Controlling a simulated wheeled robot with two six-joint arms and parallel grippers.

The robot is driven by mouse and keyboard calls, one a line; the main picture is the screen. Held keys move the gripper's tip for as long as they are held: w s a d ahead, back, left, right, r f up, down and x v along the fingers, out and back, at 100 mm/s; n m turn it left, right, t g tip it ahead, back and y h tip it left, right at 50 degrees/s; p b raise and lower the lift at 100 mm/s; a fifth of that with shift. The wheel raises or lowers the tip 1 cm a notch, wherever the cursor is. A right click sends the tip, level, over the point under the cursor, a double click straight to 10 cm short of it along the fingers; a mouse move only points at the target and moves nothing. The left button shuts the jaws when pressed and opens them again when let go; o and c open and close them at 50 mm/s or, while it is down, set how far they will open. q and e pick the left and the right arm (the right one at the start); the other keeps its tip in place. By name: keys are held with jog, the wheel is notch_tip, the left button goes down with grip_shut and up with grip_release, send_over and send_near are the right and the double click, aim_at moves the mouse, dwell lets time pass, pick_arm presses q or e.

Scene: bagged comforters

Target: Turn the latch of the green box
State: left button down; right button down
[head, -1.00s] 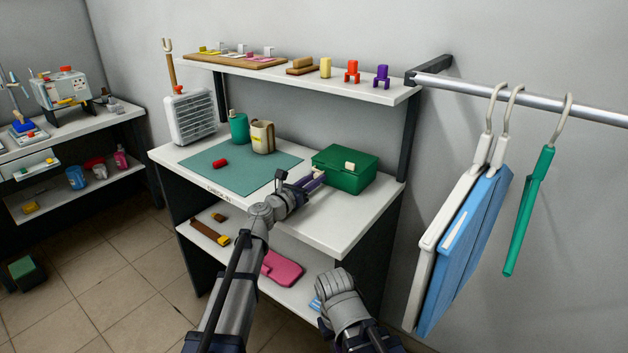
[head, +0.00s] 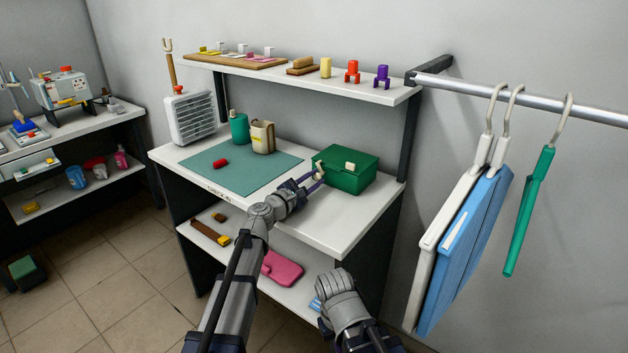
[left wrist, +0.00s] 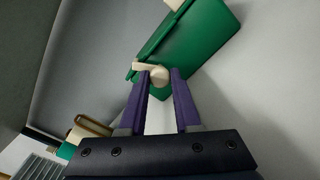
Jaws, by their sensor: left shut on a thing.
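The green box (head: 346,172) stands shut on the white table, right of the green mat. It also shows in the left wrist view (left wrist: 199,48). A cream latch (left wrist: 157,73) is on its front; in the head view the latch (head: 319,171) shows at the box's left end. A cream piece (head: 350,165) sits on the lid edge. My left gripper (left wrist: 161,77) has its purple fingers on either side of the latch's round knob and is shut on it. In the head view my left gripper (head: 314,181) is at the box's left front.
A green mat (head: 215,182) holds a red object (head: 220,163), with a teal bottle (head: 239,129) and a cream mug (head: 262,137) behind it. A shelf (head: 385,95) is above the table. Hangers with bags (head: 465,240) hang at the right.

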pick_arm(q)
jog(key=m, duration=0.5)
jog(key=shift+m, duration=0.4)
dwell(0.4)
jog(key=c, duration=0.6)
grip_release()
jog(key=v, duration=0.8)
